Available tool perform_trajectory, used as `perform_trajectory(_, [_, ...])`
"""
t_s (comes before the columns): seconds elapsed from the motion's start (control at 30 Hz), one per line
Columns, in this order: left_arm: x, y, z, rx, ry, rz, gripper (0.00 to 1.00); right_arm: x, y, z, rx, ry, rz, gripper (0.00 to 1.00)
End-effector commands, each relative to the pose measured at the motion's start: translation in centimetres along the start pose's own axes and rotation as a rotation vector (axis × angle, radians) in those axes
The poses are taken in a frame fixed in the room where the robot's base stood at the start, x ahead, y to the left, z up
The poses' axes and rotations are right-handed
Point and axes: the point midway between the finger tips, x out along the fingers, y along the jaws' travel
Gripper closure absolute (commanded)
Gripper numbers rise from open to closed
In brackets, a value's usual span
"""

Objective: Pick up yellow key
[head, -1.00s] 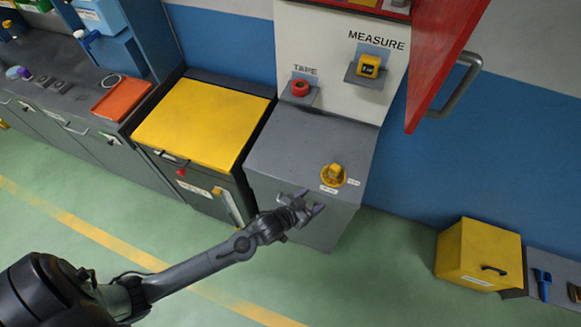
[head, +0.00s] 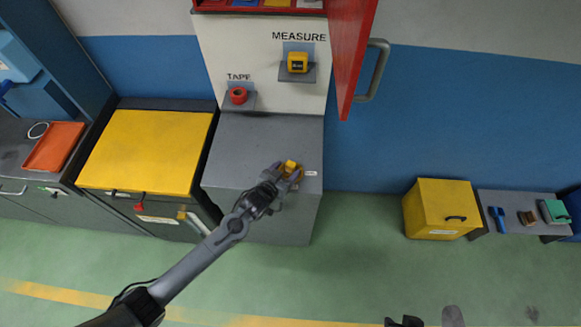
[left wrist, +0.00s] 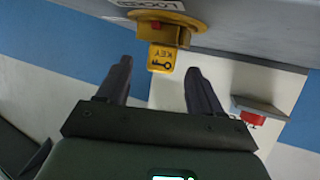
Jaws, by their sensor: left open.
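The yellow key (head: 290,166) sits in a round yellow switch base on top of the grey cabinet, under the tape and measure panel. In the left wrist view its tag (left wrist: 162,58), marked KEY, sticks out from the round base (left wrist: 170,22), which has a red mark. My left gripper (head: 287,173) is open at the key. In the left wrist view its two fingers stand either side of the tag, with gaps on both sides, and the tag lies near the fingertips.
The grey cabinet (head: 225,165) bears the switch. Red tape (head: 238,95) and a yellow tape measure (head: 297,62) sit on small shelves behind. An open red door (head: 350,55) hangs at the upper right. A yellow box (head: 430,205) stands to the right, with clear floor between.

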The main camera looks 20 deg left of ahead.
Motion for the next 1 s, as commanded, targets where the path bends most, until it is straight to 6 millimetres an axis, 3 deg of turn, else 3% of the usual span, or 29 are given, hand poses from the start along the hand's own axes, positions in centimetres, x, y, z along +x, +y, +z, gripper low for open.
perform_trajectory(0.3, [3.6,-0.1,-0.4,-0.001,0.001,0.001,0.34,0.0,0.0,0.1,-0.001,-0.001,0.0,0.66])
perform_trajectory(0.63, [4.0,-0.1,-0.4,-0.001,0.001,0.001,0.34,0.0,-0.1,0.0,0.003,0.0,-0.003,0.66])
perform_trajectory(1.0, [4.0,-0.1,-0.3,0.0,0.001,0.001,0.89,0.0,-0.2,0.0,0.007,0.001,-0.007,0.66])
